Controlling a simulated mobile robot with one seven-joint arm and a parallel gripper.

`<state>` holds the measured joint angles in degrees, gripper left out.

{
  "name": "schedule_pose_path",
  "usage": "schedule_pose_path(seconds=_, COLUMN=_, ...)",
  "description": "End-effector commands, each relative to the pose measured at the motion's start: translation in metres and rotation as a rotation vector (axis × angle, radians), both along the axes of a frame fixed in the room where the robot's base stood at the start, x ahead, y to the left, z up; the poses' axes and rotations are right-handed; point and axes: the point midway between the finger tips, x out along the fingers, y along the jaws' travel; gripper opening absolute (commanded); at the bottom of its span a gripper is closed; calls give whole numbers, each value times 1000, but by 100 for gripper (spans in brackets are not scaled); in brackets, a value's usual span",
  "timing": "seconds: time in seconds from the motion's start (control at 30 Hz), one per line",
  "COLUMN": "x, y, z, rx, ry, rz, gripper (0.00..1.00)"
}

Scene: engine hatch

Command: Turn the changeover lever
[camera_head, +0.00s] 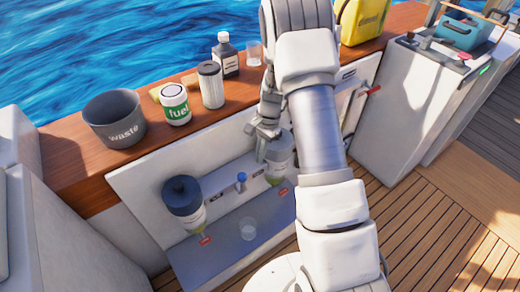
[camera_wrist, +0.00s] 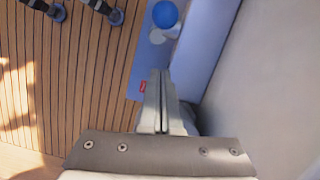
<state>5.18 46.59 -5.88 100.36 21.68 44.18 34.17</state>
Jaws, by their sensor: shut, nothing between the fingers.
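The changeover lever, with a blue knob (camera_head: 241,178), stands on the hatch's back panel between two filter units. The left filter (camera_head: 183,196) has a dark blue top and a clear bowl. The right filter (camera_head: 280,160) is partly hidden by my gripper and arm. My gripper (camera_head: 259,152) is shut and empty, in front of the right filter and up and to the right of the lever.
The wooden ledge holds a grey waste bucket (camera_head: 114,118), a fuel can (camera_head: 175,104), a spare filter cartridge (camera_head: 211,85), a dark bottle (camera_head: 225,54) and a yellow container (camera_head: 363,20). A clear cup (camera_head: 248,229) stands on the hatch shelf. A red handle (camera_head: 368,90) is at right.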

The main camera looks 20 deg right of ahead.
Motion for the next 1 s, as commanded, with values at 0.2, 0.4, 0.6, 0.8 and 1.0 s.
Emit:
schedule_pose_path(seconds=0.2, x=-7, y=14, z=-42, rx=1, ry=0, rz=3, gripper=0)
schedule_pose_path(seconds=0.4, x=-20, y=36, z=-39, rx=0, ry=-1, rz=3, gripper=0)
schedule_pose_path(seconds=0.6, x=-24, y=43, z=-37, rx=1, ry=-1, rz=1, gripper=0)
schedule_pose_path(seconds=0.8, x=-24, y=43, z=-37, rx=0, ry=-1, rz=0, gripper=0)
schedule_pose_path(seconds=1.0, x=-24, y=44, z=-36, rx=-6, ry=-3, rz=1, gripper=0)
